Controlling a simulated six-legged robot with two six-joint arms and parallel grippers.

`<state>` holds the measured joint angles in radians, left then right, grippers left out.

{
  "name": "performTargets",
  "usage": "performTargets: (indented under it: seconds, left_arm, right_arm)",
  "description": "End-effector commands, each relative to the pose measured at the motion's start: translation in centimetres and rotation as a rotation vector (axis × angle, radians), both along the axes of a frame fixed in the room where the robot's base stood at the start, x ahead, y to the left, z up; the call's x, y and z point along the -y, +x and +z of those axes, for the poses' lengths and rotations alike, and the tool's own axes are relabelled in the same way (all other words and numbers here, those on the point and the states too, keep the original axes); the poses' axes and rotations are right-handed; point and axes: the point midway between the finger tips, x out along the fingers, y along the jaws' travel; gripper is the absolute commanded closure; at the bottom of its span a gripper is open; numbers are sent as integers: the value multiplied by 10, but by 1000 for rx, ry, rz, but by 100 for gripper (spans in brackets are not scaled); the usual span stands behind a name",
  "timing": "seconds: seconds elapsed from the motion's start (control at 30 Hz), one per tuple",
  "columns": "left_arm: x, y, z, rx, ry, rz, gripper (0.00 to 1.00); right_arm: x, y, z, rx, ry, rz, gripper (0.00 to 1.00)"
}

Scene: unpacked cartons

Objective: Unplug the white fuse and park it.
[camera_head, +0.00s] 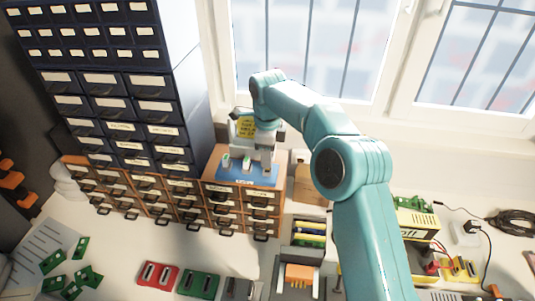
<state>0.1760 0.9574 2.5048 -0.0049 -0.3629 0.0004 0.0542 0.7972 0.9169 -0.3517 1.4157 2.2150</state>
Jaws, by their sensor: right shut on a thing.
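My right gripper (266,160) points down over a blue board (236,173) on top of the low wooden drawer cabinet. It is shut on a small pale thing between its fingers, seemingly the white fuse, mostly hidden by the fingers. I cannot tell whether the fuse is still seated in the board or lifted clear. Two small pale pieces with green marks, a left one (226,161) and a right one (247,163), stand upright on the board to the left of the gripper. My left gripper is not in view.
A yellow note (245,127) is behind the gripper. A tall dark drawer cabinet (120,95) stands left of the board. Red (157,275) and green (198,284) socketed blocks lie in front. Green circuit boards lie at left; a yellow device (418,224) and cables are at right.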

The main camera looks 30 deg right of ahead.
Motion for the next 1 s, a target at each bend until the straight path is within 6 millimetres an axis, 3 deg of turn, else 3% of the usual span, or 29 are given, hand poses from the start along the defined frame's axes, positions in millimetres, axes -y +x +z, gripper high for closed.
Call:
performTargets:
  seconds: [1.0]
  left_arm:
    - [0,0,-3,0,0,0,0]
  right_arm:
    - [-1,0,-9,-1,0,0,100]
